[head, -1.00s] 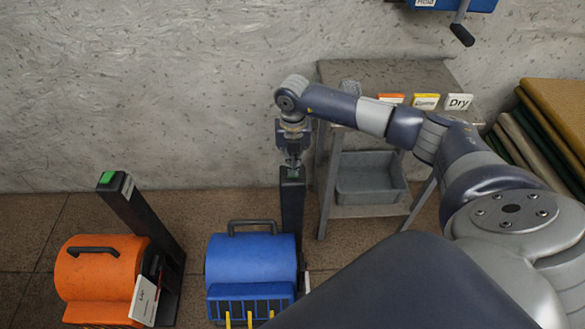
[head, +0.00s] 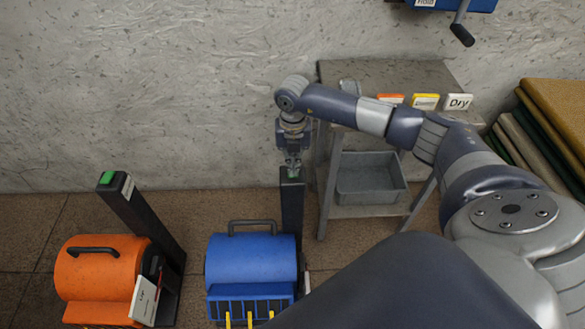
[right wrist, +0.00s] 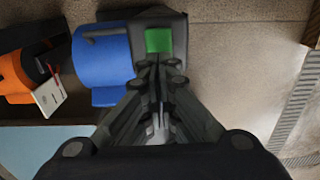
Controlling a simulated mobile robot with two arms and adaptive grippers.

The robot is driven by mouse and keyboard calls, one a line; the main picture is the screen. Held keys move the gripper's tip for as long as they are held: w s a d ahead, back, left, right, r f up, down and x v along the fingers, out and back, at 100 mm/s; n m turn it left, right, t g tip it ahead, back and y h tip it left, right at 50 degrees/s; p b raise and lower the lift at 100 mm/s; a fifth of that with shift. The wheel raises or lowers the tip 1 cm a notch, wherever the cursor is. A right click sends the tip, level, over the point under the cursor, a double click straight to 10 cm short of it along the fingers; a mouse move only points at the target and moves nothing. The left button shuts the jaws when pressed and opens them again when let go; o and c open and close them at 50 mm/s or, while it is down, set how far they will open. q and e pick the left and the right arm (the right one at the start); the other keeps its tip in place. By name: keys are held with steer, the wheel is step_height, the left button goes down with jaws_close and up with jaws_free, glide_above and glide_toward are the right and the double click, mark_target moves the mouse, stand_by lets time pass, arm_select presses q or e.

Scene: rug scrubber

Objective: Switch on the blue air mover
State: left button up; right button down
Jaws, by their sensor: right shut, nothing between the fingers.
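The blue air mover (head: 250,258) stands on the floor at the lower middle, with a dark handle on top and a tall dark post (head: 292,210) at its right side. A green switch (right wrist: 159,40) sits on top of that post; in the head view only a sliver of it (head: 292,173) shows under my gripper. My right gripper (head: 292,164) points down at the post top. Its fingers are shut and empty; in the right wrist view the fingertips (right wrist: 159,64) appear at the near edge of the green switch. I cannot tell whether they touch it. My left gripper is not in view.
An orange air mover (head: 102,268) with its own green-topped post (head: 140,220) and a white tag (head: 145,300) stands to the left. A grey cart (head: 330,195) with a grey bin (head: 370,178) stands behind at right. Folded rugs (head: 555,115) are at far right.

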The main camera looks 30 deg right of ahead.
arm_select(q)
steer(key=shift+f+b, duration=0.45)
steer(key=shift+b, duration=0.05)
arm_select(e)
steer(key=shift+f, duration=0.65)
